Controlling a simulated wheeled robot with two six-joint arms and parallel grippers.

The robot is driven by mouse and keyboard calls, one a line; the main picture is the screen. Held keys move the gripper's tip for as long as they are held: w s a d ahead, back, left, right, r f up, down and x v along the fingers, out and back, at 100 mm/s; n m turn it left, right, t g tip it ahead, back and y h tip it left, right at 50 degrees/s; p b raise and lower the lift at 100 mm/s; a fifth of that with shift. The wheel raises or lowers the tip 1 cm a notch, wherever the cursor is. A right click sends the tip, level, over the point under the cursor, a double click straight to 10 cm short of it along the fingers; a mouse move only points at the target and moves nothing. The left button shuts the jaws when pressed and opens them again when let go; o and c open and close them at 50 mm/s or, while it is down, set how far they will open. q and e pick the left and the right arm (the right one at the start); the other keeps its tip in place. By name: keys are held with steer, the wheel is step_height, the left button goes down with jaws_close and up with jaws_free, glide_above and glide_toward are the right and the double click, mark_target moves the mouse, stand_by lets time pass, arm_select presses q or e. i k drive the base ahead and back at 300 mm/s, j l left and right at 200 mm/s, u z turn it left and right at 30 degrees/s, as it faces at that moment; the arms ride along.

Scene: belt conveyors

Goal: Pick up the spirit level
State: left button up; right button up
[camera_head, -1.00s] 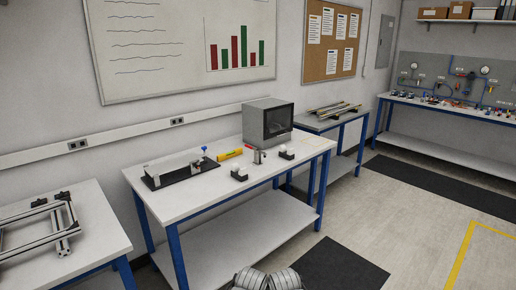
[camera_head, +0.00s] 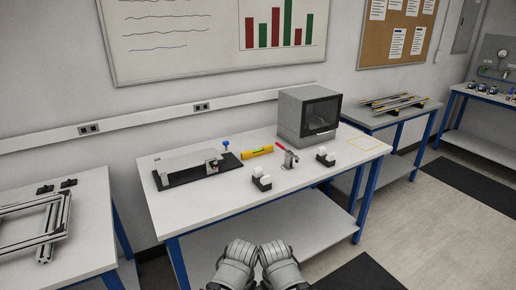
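The yellow spirit level (camera_head: 258,152) lies on the white top of the middle workbench (camera_head: 205,213), near its centre. It is just right of a black-based fixture and left of a small metal stand. Nothing holds it. Two grey rounded parts of my own arms show at the bottom edge, in front of the bench and well short of the level. The fingers of my left and right grippers do not show.
The black-based fixture (camera_head: 188,176) sits at the bench's left. Small black-and-white holders (camera_head: 261,180) and the metal stand (camera_head: 289,159) are near the level. A grey box-shaped machine (camera_head: 307,116) stands behind right. The bench's front left is clear. Another bench (camera_head: 88,252) holds metal frames.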

mark_target(250, 154)
steer(key=i+l, duration=1.65)
steer(key=i, duration=0.15)
steer(key=l+z, duration=0.05)
